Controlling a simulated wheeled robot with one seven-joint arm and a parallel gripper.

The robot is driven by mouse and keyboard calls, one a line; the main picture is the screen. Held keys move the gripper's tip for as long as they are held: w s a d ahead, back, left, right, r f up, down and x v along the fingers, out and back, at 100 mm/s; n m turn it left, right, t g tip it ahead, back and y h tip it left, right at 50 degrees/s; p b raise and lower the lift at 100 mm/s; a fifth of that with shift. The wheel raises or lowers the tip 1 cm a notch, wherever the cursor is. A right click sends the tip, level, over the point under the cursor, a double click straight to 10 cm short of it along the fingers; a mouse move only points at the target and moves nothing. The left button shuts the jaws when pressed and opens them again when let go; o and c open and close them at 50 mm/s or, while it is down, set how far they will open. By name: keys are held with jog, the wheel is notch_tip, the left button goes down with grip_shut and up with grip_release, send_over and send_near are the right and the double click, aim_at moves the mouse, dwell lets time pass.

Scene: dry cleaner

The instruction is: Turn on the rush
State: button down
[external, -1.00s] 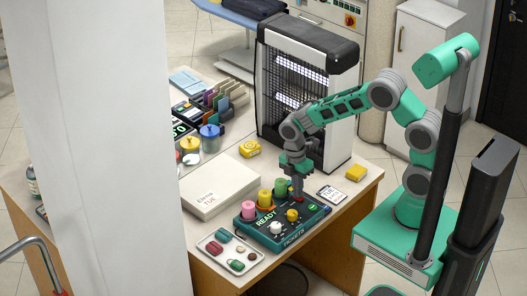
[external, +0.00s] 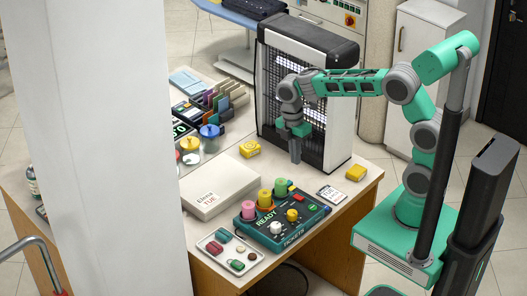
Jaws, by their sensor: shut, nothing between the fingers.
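A dark teal ticket box (external: 265,232) lies on the counter, with "READY" and "TICKETS" lettered on it. It carries pink (external: 249,210), yellow (external: 265,199) and green (external: 280,187) cylinders along its back left side. A white knob (external: 276,228) and a yellow knob (external: 292,215) stand on its front half. A small red part (external: 292,188) shows at its back corner and a green patch (external: 313,207) at its right. No label reading "rush" is legible. My gripper (external: 295,161) is shut and empty, pointing down above the box's back side, apart from it.
A tall black-and-white lamp unit (external: 346,100) stands close behind my gripper. A white box (external: 217,190), a tray (external: 214,256) of small items, a card (external: 330,194) and yellow blocks (external: 356,172) lie around the ticket box. Jars (external: 210,140) stand further left.

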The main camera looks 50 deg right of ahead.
aim_at(302, 198)
jog(key=shift+r, duration=0.25)
jog(key=s+f, duration=0.1)
jog(key=f, duration=0.3)
jog(key=s+f+b, duration=0.1)
jog(key=f, duration=0.3)
jog(key=s+f+b, duration=0.1)
jog(key=f, duration=0.4)
jog(key=shift+f, duration=0.3)
jog(key=shift+f, duration=0.1)
